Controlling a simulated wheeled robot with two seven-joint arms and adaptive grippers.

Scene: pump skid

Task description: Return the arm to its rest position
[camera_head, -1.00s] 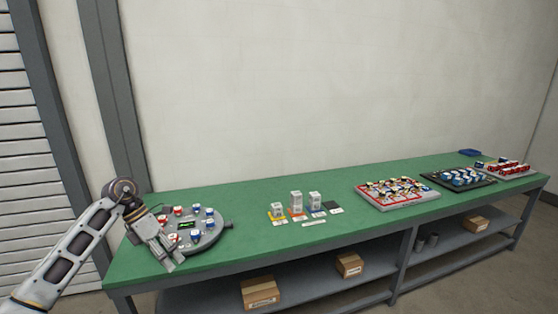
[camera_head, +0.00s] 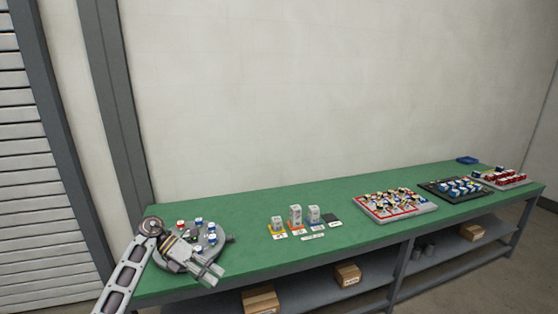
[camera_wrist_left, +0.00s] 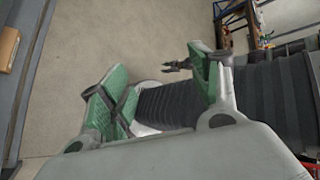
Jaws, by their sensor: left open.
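My left gripper (camera_head: 212,274) is open and empty in the head view. It hangs over the near edge of the green bench at its left end, in front of a round grey tray (camera_head: 228,239). My left arm covers part of this tray and its small blue, white and red pieces. In the left wrist view the green-padded fingers of the left gripper (camera_wrist_left: 160,85) stand wide apart with nothing between them. A dark ribbed column, floor and part of the bench show beyond them. My right gripper cannot be made out in the head view.
The green bench (camera_head: 250,208) runs along the wall. Several small boxes (camera_head: 296,215), a red-edged tray (camera_head: 408,213) and a dark tray (camera_head: 440,191) stand on it. Cardboard boxes (camera_head: 347,274) are on the lower shelf. Floor (camera_wrist_left: 110,40) shows clear beside the bench.

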